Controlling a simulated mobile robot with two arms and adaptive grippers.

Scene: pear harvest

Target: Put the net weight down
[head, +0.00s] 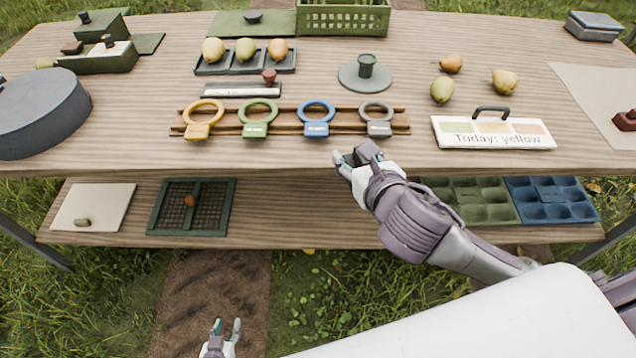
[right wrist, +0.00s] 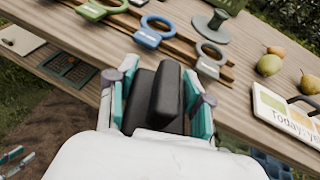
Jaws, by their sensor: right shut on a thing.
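The net weight, a dark block with a raised grip (right wrist: 168,92), is held between the teal-lined fingers of my right gripper (right wrist: 160,98). It also shows in the head view (head: 367,150), partly hidden by the fingers. My right gripper (head: 354,160) is shut on it at the table's front edge, just below the grey and blue rings. I cannot tell how high the weight is over the tabletop. My left gripper (head: 227,327) is open and empty, low in front of the table over the dirt path.
A wooden rack (head: 290,122) holds yellow, green, blue and grey rings near the front edge. A "Today: yellow" sign (head: 493,142) stands to its right. Loose pears (head: 443,90) lie behind the sign. Bare tabletop (head: 130,135) lies left of the rack, beside a dark round pan (head: 38,120).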

